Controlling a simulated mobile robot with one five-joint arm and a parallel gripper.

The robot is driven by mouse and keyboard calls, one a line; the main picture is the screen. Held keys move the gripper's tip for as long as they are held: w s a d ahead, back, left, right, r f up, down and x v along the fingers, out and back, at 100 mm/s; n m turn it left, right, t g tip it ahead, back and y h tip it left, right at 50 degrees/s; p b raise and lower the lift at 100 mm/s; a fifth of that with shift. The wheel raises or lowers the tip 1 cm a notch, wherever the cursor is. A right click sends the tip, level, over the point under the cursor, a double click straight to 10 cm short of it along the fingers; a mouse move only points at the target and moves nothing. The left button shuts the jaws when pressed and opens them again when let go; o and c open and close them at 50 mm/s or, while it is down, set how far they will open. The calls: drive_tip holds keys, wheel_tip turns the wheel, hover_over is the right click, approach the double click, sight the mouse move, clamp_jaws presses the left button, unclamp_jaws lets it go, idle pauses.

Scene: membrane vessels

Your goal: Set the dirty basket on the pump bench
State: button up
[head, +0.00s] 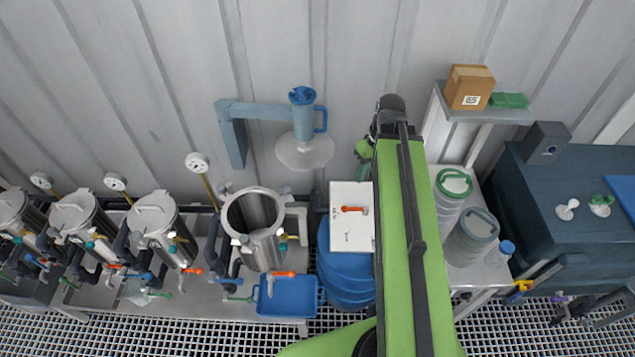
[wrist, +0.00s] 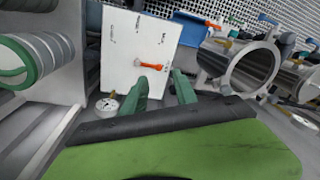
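My gripper (wrist: 160,78) shows in the wrist view with two green fingers apart and nothing between them. In the head view it is partly hidden at the far end of my green arm, near the wall (head: 364,158). No object is clearly a dirty basket. Two ribbed grey canisters, one with a green ring handle (head: 454,184) and one with a dark ring (head: 474,232), stand on a pale bench (head: 488,278) right of my arm. I cannot tell whether either is the basket, or which surface is the pump bench. An open steel vessel (head: 254,212) stands left of my arm.
A blue tray (head: 288,300) lies below the open vessel. A dark bench (head: 530,205) stands right.

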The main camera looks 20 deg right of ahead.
drive_tip(key=w+a+m+h, duration=0.1)
drive_tip(key=a, duration=1.6)
drive_tip(key=shift+w+a+m, duration=0.2)
drive_tip(key=shift+a+m, duration=0.1)
drive_tip(key=shift+f, duration=0.1)
wheel_tip(320, 180, down, 15)
drive_tip(key=b, duration=1.5)
drive_tip(key=shift+f, duration=0.15)
